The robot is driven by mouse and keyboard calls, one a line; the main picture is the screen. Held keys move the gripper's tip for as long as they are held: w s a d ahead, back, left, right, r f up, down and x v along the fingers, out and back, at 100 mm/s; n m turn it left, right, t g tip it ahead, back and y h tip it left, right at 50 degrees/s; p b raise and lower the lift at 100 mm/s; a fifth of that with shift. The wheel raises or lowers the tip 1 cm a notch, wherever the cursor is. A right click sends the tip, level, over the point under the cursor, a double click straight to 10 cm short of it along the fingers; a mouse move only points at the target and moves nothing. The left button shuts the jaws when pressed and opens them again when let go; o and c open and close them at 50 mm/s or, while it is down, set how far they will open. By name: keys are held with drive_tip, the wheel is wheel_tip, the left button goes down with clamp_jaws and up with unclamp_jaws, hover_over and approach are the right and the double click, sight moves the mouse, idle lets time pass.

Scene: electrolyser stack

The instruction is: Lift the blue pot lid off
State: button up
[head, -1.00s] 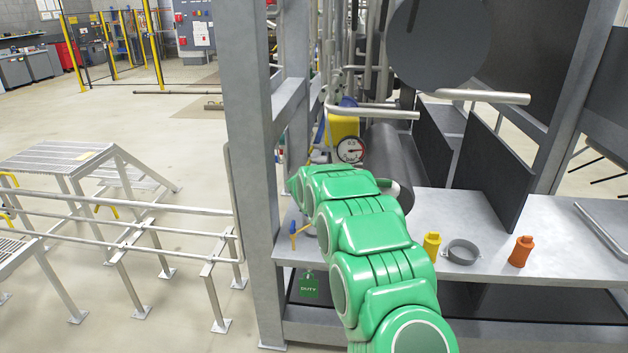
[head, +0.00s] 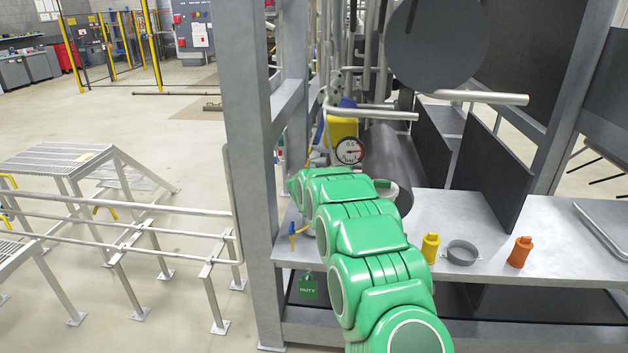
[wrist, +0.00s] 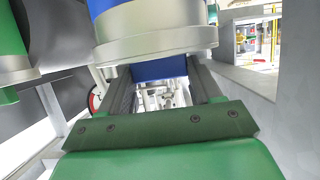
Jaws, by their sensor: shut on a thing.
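In the wrist view, my gripper (wrist: 155,72) has its two dark fingers on either side of a blue part (wrist: 160,67), which I take to be the blue pot lid, and is shut on it. A wide silver collar (wrist: 155,38) sits directly above this part in the picture, with more blue above the collar. The collar hides the finger ends, and I cannot tell whether lid and pot are apart. In the head view my green arm reaches in behind the frame post, and the gripper and lid are hidden.
A green cylinder with a silver collar (wrist: 18,75) stands close at the left in the wrist view. In the head view, a frame post (head: 250,180), a dial gauge (head: 349,151) and pipes crowd the arm. A yellow fitting (head: 431,248), grey ring (head: 462,253) and orange fitting (head: 520,252) stand on the shelf.

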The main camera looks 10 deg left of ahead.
drive_tip(key=o, duration=0.6)
drive_tip(key=c, duration=0.5)
drive_tip(key=shift+r, duration=1.2)
drive_tip(key=shift+r, duration=2)
